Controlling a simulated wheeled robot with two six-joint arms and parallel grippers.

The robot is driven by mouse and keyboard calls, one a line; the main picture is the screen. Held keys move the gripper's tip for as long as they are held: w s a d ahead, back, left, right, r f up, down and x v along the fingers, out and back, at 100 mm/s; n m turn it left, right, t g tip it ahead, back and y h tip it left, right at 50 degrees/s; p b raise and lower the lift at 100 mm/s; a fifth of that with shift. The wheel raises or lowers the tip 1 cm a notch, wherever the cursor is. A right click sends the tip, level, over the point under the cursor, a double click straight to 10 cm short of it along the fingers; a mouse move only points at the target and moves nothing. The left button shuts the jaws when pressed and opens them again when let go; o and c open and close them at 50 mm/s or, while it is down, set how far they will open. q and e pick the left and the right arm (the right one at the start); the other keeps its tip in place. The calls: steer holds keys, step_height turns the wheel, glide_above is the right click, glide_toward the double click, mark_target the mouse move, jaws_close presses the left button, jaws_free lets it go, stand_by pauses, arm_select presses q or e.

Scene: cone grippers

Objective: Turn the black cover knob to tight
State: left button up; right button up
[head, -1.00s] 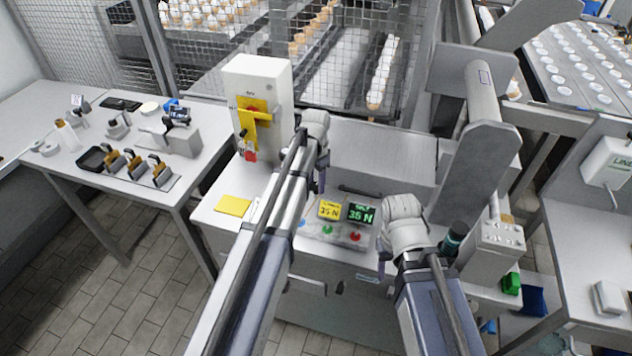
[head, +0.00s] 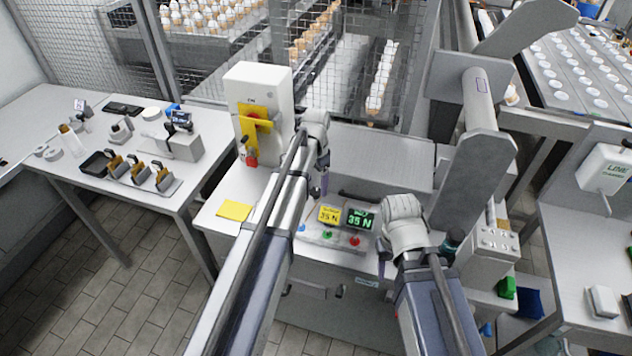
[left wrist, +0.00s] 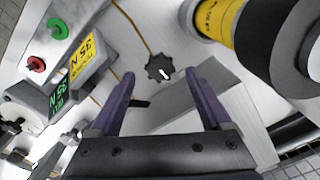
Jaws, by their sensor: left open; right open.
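The black cover knob (left wrist: 159,68) shows in the left wrist view on a pale surface. It is a lobed disc with a white pointer mark at its lower right side. My left gripper (left wrist: 157,78) is open, with its two purple fingers on either side of the knob in the picture; I cannot tell whether they touch it. In the head view my left gripper (head: 324,188) points down over the machine top, and the knob is hidden there. My right gripper (head: 383,266) is open and empty near the front edge of the machine, right of the buttons.
A yellow display (head: 329,215) and a green display (head: 361,219) reading 35 N stand by a green button (head: 327,235) and a red button (head: 355,241). A white box with a yellow switch plate (head: 254,125) stands behind left. A yellow-banded cylinder (left wrist: 215,22) is close to my left gripper.

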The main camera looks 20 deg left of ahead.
mark_target(316, 190)
arm_select(q)
step_height(316, 190, up, 5)
steer(key=p, duration=0.4)
steer(key=shift+r, duration=0.2)
steer(key=shift+f, duration=0.1)
steer(key=s+d+n, duration=0.1)
steer(key=s+d, duration=0.3)
steer(key=s, duration=0.4)
steer(key=s+d+n, duration=0.1)
steer(key=s+d, duration=0.4)
steer(key=s, duration=0.3)
steer(key=s+d+n+y, duration=0.1)
steer(key=s+d, duration=0.3)
steer(key=s, duration=0.4)
steer(key=shift+d+n, duration=0.3)
steer(key=shift+s, duration=0.1)
